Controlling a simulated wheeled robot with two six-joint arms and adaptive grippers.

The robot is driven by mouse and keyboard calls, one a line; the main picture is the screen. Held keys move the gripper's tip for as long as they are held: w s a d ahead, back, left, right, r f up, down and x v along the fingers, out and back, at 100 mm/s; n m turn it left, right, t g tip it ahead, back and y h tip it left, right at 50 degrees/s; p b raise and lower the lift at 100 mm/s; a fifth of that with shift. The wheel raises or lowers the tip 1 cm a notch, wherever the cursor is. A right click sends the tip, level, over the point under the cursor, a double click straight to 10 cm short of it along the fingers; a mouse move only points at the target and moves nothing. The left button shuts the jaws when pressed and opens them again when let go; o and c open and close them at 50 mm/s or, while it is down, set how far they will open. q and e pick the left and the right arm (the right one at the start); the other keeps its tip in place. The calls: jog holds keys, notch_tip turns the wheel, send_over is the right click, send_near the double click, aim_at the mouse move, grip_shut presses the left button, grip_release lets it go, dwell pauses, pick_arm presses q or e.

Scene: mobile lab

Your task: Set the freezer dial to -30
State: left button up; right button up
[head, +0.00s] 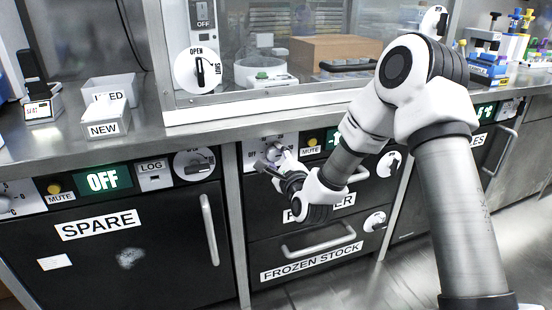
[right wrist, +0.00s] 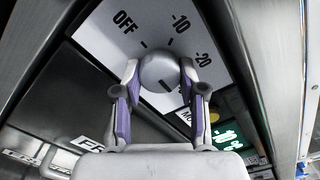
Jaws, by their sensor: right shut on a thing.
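The freezer dial (head: 275,144) is a light round knob on a white plate in the middle of the head view, partly covered by my right gripper (head: 281,158). In the right wrist view the grey dial (right wrist: 159,66) sits between the two fingers of my right gripper (right wrist: 160,72), which is shut on it from both sides. The dial plate (right wrist: 105,42) shows OFF, -10 and -20; any further marks are hidden by the gripper. A short dark line shows on the dial's lower edge; its exact setting is unclear. My left gripper is not in view.
The freezer drawer (head: 310,257) labelled FROZEN STOCK lies below. The SPARE unit (head: 130,250) with an OFF display stands to the left. Above are the steel counter (head: 160,135), a NEW tray (head: 103,118) and a glass-fronted hood with an OPEN/SHUT knob (head: 199,70).

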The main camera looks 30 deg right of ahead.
jog(key=o, duration=1.1)
jog(key=shift+o, duration=0.2)
jog(key=v, duration=0.7)
jog(key=shift+s, duration=0.2)
jog(key=shift+f, duration=0.1)
